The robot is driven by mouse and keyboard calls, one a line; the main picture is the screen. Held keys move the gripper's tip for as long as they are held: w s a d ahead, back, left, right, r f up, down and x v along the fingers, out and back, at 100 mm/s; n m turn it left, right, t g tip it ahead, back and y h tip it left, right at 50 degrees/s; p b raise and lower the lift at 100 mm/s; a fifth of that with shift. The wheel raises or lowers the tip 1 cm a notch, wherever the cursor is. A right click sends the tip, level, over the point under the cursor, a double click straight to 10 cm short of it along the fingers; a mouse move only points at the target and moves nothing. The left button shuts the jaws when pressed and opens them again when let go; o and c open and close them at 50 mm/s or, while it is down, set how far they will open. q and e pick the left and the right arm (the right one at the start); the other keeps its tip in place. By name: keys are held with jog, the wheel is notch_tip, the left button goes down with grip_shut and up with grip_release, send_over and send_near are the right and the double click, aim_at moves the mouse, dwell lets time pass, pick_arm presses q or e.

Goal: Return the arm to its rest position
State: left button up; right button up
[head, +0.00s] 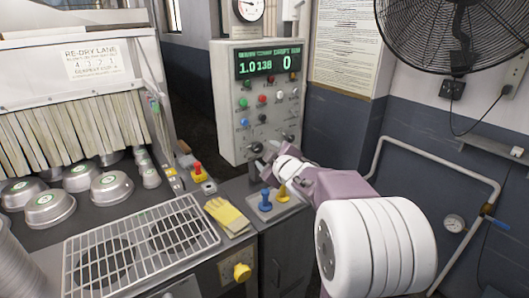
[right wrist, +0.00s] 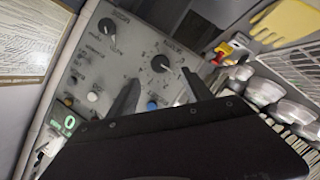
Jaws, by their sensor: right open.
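My right arm (head: 345,185) reaches from the lower right toward the grey control panel (head: 232,110). My right gripper (head: 262,165) is close to the panel's lower knobs in the head view; contact cannot be told there. In the right wrist view its two dark fingers (right wrist: 160,88) are spread apart with nothing between them. A black knob (right wrist: 160,63) on the panel shows just beyond the fingertips, and another black knob (right wrist: 107,26) is farther off. The panel's green display (head: 268,64) is lit. My left gripper is out of view.
Upturned metal pans (head: 50,205) sit under a strip curtain at left. A wire grid (head: 140,245), yellow gloves (head: 227,216), and blue (head: 265,199) and yellow (head: 283,193) pieces lie on the counter near my forearm. A fan (head: 430,30) and wall pipe (head: 430,155) are at right.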

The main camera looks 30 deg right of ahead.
dwell(0.4)
jog(key=w+a+f+n+y+p, duration=0.1)
jog(key=a+y+p, duration=0.2)
jog(key=a, duration=0.8)
jog(key=s+a+f+m+g, duration=0.2)
jog(key=s+a+f+g, duration=0.15)
jog(key=f, duration=0.35)
jog(key=s+a+f+m+g, duration=0.1)
jog(key=s+f+m+g, duration=0.2)
jog(key=s, duration=0.7)
jog(key=s+a+f+m+g+p, duration=0.1)
jog(key=s+a+f+m+g, duration=0.1)
jog(key=s+f+g, duration=0.4)
jog(key=s+f+m, duration=0.1)
jog(key=s+f, duration=0.4)
jog(key=shift+s+a+f+m+g, duration=0.2)
jog(key=shift+a+f+m+g, duration=0.05)
jog(key=shift+f+m+g, duration=0.1)
